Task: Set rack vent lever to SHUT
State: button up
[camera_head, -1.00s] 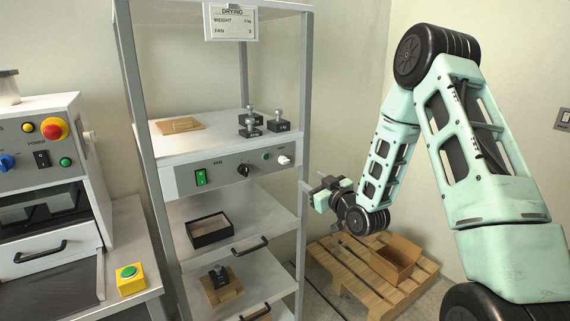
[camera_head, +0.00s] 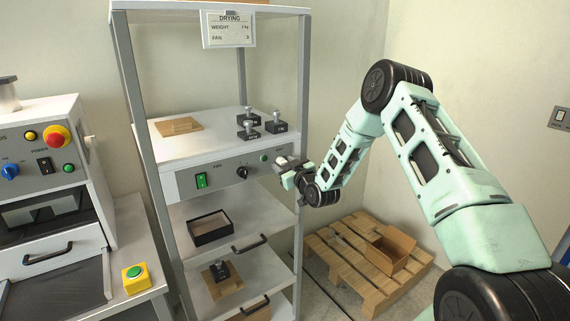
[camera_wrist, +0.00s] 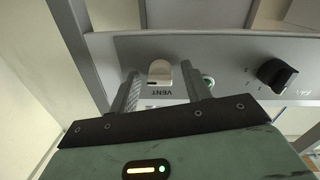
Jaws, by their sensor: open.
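The vent lever is a small white knob (camera_wrist: 160,71) on the rack's grey control panel (camera_wrist: 225,60), with the word VENT printed beside it in the wrist view. My gripper (camera_wrist: 168,90) is open, its two fingers on either side of the knob; I cannot tell whether they touch it. In the head view my gripper (camera_head: 284,170) is at the right end of the panel (camera_head: 220,174) and covers the knob there. No SHUT marking can be read.
The same panel carries a black fan knob (camera_head: 243,172), a green switch (camera_head: 201,181) and a small green button (camera_head: 264,157). Black weights (camera_head: 249,130) stand on the shelf above. The rack's right post (camera_head: 303,90) rises close to my gripper. A pallet (camera_head: 345,262) with an open box (camera_head: 392,249) lies below.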

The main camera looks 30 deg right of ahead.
jog(key=c, duration=0.9)
jog(key=shift+c, duration=0.2)
